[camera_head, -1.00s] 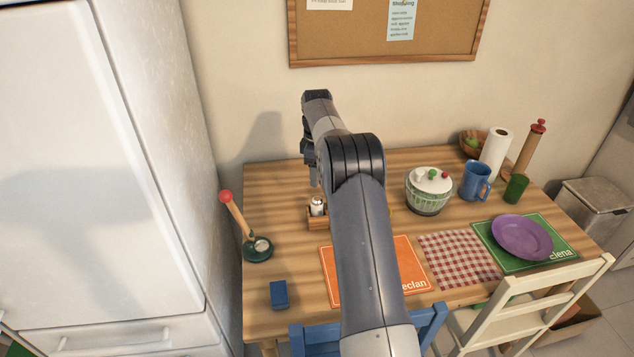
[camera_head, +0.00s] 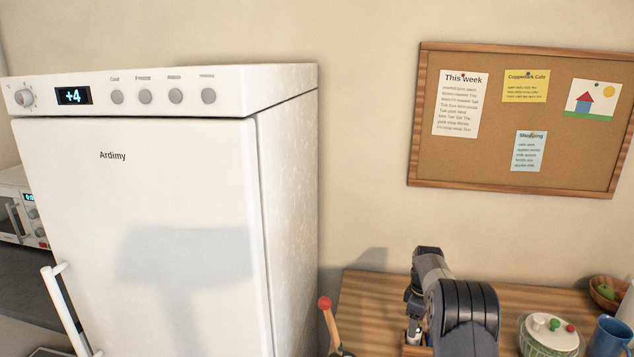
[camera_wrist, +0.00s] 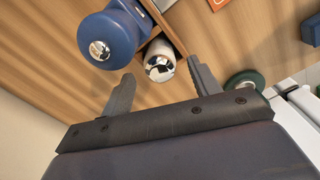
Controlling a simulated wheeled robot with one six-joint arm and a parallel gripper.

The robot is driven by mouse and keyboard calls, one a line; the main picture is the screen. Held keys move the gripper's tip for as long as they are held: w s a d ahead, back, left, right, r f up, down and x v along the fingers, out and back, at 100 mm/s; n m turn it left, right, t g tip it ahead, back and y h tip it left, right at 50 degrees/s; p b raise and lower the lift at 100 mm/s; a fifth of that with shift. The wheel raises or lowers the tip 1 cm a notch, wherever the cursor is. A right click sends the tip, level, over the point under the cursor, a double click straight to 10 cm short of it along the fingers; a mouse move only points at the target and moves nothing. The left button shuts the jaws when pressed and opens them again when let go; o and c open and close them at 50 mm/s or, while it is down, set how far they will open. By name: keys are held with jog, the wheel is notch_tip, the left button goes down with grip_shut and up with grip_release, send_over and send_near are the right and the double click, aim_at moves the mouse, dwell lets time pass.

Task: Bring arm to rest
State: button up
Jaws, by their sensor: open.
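My gripper (camera_wrist: 160,70) is open in the wrist view, its two fingers spread apart with nothing held between them. A white shaker with a silver top (camera_wrist: 159,62) appears between and beyond the fingertips, in a wooden holder (camera_wrist: 172,32). A blue shaker or mill with a silver top (camera_wrist: 108,36) is beside it. I cannot tell the exact gap from the fingers to the shakers. In the head view my arm (camera_head: 455,305) reaches over the table near the wall, and its lower part is cut off by the bottom edge.
The white fridge (camera_head: 150,230) stands left of the wooden table (camera_head: 375,295). A red-knobbed stick (camera_head: 325,310) is near the fridge. A corkboard (camera_head: 590,150) hangs above.

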notch_tip(320, 180, down, 4)
jog(key=shift+r, duration=2.55)
